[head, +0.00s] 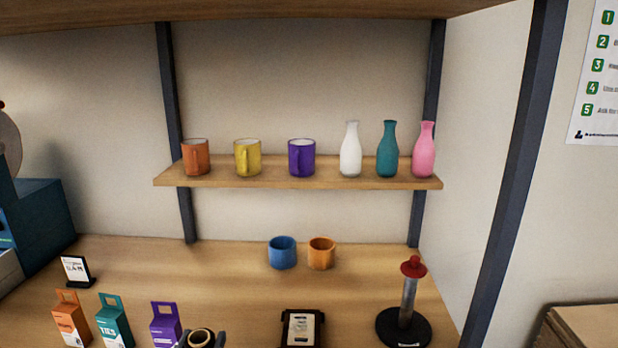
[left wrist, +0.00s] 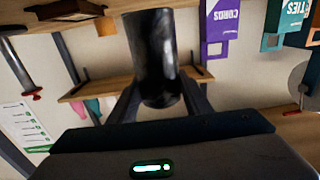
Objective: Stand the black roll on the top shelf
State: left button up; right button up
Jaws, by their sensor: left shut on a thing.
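The black roll (left wrist: 152,60) is held between the fingers of my left gripper (left wrist: 155,100) in the left wrist view, which looks upside down. In the head view the roll's tan-ringed end (head: 201,338) shows at the bottom edge, with my left gripper (head: 201,343) shut on it, in front of the purple box. The rest of the roll is cut off there. A wooden shelf (head: 330,183) on the back wall carries mugs and bottles in a row. A higher wooden board (head: 260,10) crosses the top of the view; its upper side is hidden. My right gripper is not in view.
Orange (head: 70,318), teal (head: 114,320) and purple (head: 165,323) boxes stand at the front left. Blue (head: 282,253) and orange (head: 321,253) cups stand below the shelf. A red-topped post stand (head: 407,305) is at right. The shelf has gaps between the mugs.

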pick_arm(q)
jog(key=shift+a, duration=0.15)
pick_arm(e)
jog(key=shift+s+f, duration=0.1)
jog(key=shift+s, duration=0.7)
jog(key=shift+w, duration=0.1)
